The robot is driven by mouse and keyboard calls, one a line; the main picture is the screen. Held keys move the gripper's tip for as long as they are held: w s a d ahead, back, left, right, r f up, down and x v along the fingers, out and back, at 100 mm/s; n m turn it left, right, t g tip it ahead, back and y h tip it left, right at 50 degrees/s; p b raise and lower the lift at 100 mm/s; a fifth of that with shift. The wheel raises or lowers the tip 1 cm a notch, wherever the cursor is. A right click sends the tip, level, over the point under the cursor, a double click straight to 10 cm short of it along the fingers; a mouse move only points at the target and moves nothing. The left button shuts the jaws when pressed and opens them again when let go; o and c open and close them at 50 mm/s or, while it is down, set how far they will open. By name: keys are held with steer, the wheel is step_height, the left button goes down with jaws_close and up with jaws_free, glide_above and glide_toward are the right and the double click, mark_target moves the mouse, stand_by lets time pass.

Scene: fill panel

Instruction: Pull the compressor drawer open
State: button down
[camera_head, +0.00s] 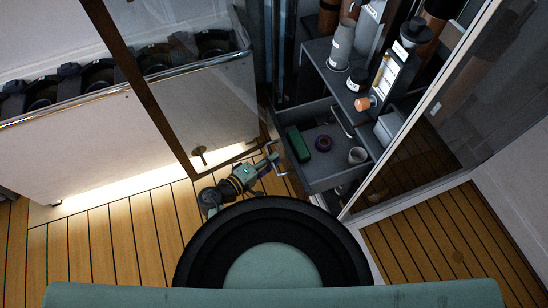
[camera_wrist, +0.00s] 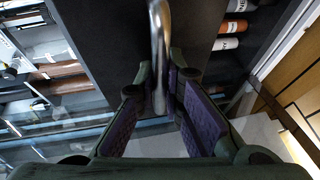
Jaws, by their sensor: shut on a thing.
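A grey drawer (camera_head: 318,177) stands pulled out of the cabinet in the head view, its inside showing. I cannot read a label that says it is the compressor drawer. Its metal bar handle (camera_head: 282,173) is on the left side of its front; the handle (camera_wrist: 158,40) also shows in the wrist view, against the dark drawer front (camera_wrist: 105,40). My gripper (camera_head: 273,160) is at this handle. In the wrist view my gripper (camera_wrist: 160,85) has its purple-padded fingers shut around the bar.
Bottles and an orange-capped device (camera_head: 391,78) stand above. A glass door (camera_head: 190,90) is at left, another glass panel (camera_head: 430,110) at right. Wooden floor (camera_head: 110,225) is clear at left.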

steer(key=c, duration=1.7)
jaws_free()
steer(key=v, duration=1.2)
steer(key=shift+r, duration=0.15)
